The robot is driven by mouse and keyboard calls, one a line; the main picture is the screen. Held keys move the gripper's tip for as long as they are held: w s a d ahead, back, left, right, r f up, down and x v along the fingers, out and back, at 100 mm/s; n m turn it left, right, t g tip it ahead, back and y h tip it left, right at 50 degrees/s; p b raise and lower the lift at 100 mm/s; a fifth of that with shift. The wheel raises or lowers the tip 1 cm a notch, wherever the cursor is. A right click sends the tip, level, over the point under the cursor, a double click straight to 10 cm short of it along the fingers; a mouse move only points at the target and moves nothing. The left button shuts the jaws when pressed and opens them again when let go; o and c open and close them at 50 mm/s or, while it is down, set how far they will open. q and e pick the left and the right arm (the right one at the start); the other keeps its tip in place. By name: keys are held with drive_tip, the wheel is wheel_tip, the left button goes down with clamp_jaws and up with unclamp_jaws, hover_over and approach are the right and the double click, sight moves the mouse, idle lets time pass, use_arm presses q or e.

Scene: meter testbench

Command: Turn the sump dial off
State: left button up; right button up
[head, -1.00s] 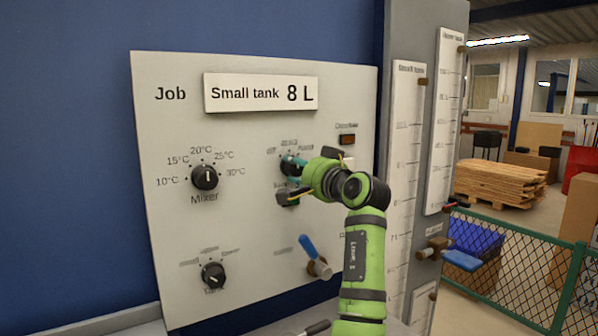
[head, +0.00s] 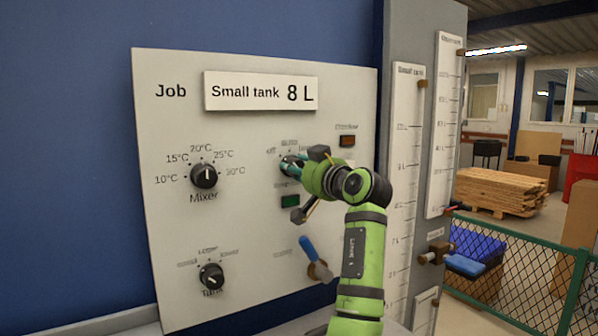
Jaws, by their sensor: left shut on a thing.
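A white panel (head: 235,130) stands against the blue wall. The sump dial (head: 287,165) is a small dark knob right of the panel's middle, with "off" and "auto" among the labels around its upper side. My left gripper (head: 294,166) has its teal fingertips shut on this dial from the right. The gripper and its green wrist hide part of the dial, its pointer and some lettering, so I cannot tell its setting. My right gripper is not in view.
The Mixer dial (head: 204,176) and the Tank dial (head: 211,276) are on the panel's left. A blue-handled lever (head: 310,250) is below my wrist. Tall gauges (head: 408,140) stand at right.

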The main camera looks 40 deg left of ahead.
use_arm(q)
drive_tip(key=shift+f, duration=0.3)
drive_tip(key=o, duration=1.1)
drive_tip(key=shift+o, duration=0.2)
drive_tip(key=shift+a+r, duration=0.1)
drive_tip(key=v, duration=1.2)
